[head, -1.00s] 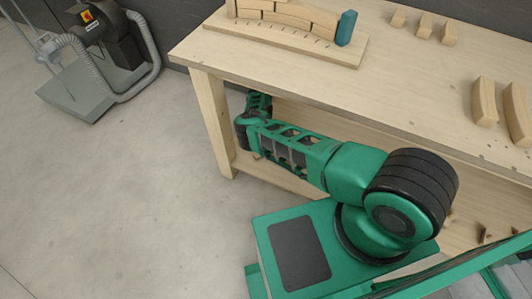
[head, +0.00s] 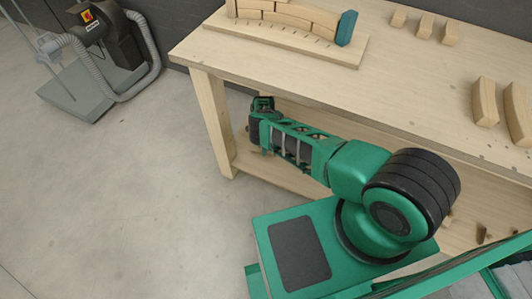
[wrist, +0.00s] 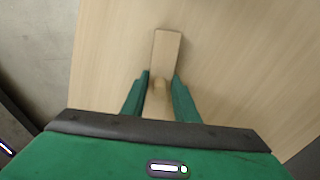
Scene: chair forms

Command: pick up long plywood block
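The long plywood block (wrist: 167,50) is a pale bar in the wrist view, on or just above a pale wooden surface (wrist: 110,60). Its far end points up the picture and its near part lies between my gripper's (wrist: 161,76) two green fingers. The fingers sit close along both sides of the block. Whether they press on it is not clear, and its near end is hard to make out. In the head view my arm reaches under the table top, and the gripper and this block are hidden there.
The workbench (head: 300,72) has a lower shelf (head: 270,176). On top are a curved form with a teal block (head: 346,28), and several loose wooden blocks (head: 485,101) at the right. A dust extractor (head: 105,40) stands at the back left.

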